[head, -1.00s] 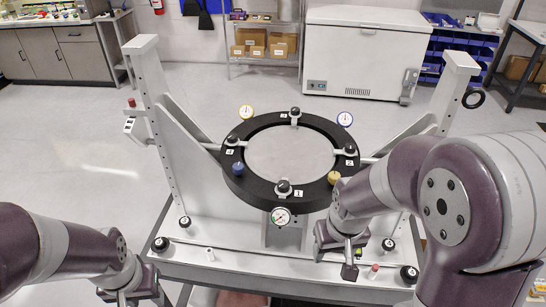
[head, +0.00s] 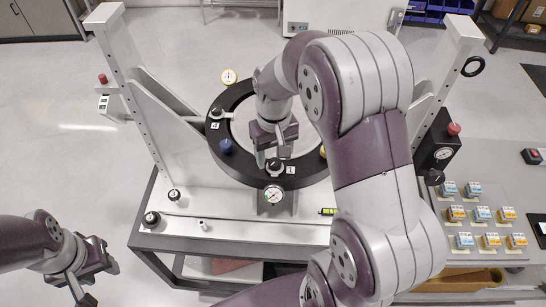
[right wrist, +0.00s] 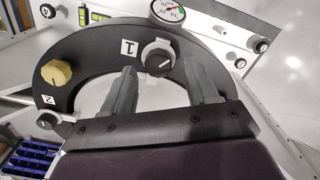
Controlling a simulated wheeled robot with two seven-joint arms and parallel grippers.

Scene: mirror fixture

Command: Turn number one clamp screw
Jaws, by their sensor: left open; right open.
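The number one clamp screw (head: 275,167) is a black knob on a pale base at the near side of the black ring (head: 222,165), beside the label 1 (head: 291,170). In the right wrist view the screw (right wrist: 159,62) shows between and beyond my open fingers. My right gripper (head: 273,156) is open and empty, just above the ring by this screw. In the right wrist view my right gripper (right wrist: 159,72) has a finger to each side of the screw; contact cannot be told. My left gripper (head: 98,284) is open and empty, low at the left, away from the ring.
A dial gauge (head: 273,194) sits just in front of the screw. A blue knob (head: 226,146) and the number four clamp screw (head: 217,112) are on the ring's left. A yellow knob (right wrist: 57,73) is nearby. A switch panel (head: 480,220) stands at the right. My right arm hides the ring's right side.

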